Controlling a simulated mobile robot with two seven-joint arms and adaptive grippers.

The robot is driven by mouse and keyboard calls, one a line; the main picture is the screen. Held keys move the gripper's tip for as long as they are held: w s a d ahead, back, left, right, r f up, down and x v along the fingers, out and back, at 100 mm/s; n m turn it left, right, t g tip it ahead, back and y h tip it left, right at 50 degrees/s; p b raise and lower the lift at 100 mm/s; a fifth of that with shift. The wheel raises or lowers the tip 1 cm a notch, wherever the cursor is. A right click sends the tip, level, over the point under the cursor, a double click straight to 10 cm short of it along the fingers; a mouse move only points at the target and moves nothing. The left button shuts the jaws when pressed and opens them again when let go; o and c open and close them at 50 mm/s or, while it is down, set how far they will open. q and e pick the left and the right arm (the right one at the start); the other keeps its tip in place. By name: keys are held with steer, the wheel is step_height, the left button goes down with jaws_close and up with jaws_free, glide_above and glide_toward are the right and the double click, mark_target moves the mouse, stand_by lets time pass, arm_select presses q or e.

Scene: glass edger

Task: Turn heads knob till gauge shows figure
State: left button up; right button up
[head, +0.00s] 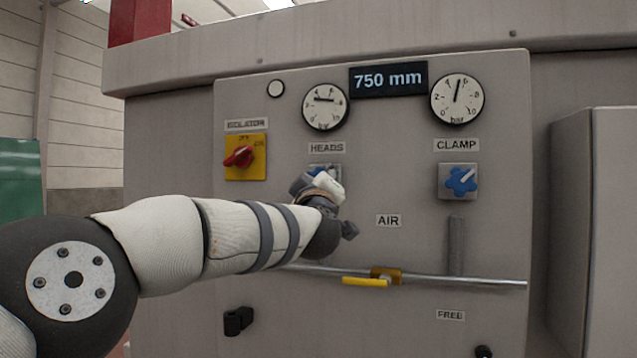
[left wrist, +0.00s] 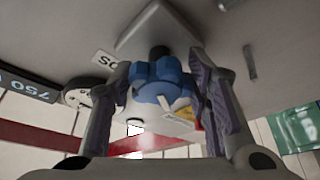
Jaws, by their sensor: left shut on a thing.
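The blue heads knob (left wrist: 158,82) sits on its grey square plate (left wrist: 150,30) on the panel. My left gripper (head: 322,180) has its fingers on either side of the knob and is shut on it; in the head view the gripper and wrist hide most of the knob. The round heads gauge (head: 325,107) is above the HEADS label, its needle pointing left and slightly up; its small figures are hard to read. A dark display (head: 388,79) reads 750 mm. My right gripper is not in view.
The clamp gauge (head: 457,99) and blue clamp knob (head: 461,181) are to the right. A red isolator switch (head: 239,157) on a yellow plate is to the left. A metal rail (head: 460,281) with a yellow lever (head: 364,282) crosses below. A grey cabinet (head: 595,235) stands at the right.

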arm_select(q)
steer(key=shift+d, duration=0.1)
stand_by(0.3)
steer(key=o, duration=1.2)
steer(key=shift+s, duration=0.1)
steer(key=v, duration=1.2)
